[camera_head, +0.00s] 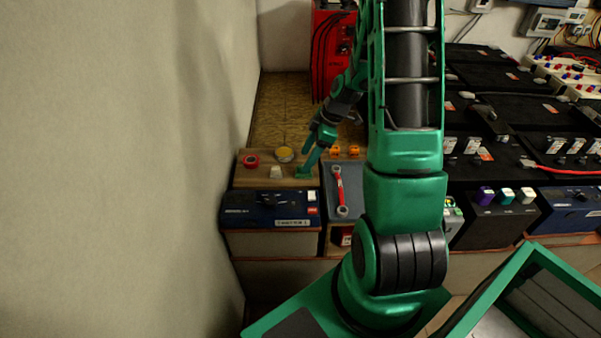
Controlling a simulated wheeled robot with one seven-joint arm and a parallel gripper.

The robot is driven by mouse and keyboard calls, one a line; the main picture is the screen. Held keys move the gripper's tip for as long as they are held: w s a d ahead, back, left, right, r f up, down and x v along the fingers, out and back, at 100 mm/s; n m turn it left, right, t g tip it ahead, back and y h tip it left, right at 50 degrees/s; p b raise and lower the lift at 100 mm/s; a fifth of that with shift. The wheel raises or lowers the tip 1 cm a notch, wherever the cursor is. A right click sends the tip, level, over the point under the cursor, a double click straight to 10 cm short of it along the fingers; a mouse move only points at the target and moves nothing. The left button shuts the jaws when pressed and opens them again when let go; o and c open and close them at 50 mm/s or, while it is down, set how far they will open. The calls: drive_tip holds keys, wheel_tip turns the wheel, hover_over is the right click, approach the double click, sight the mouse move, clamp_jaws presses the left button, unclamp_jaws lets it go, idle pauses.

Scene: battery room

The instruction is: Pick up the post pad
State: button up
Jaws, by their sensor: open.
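My gripper (305,168) is at the far end of my green arm, low over the right part of a wooden board (240,180). It points down and its jaws are open. A small green patch shows at its fingertips; I cannot tell whether this is the post pad or part of the fingers. A small pale block (276,172) stands on the board just left of the gripper, apart from it. No other thing here is clearly the post pad. The fingers hide part of the board beneath them.
A red ring (251,160) and a yellow round tin (285,154) are on the board. A red wrench (341,190) lies on a grey surface at right, with orange pieces (353,150) behind. Black batteries (510,110) fill the right; a wall (130,150) bounds the left.

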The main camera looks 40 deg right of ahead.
sight(299, 175)
drive_tip(key=shift+d+x, duration=0.15)
drive_tip(key=shift+x, duration=1.15)
drive_tip(key=shift+d+x, duration=0.15)
drive_tip(key=shift+x, duration=1.2)
drive_tip(key=shift+s, duration=0.1)
drive_tip(key=shift+c, duration=0.6)
drive_tip(key=c, duration=1)
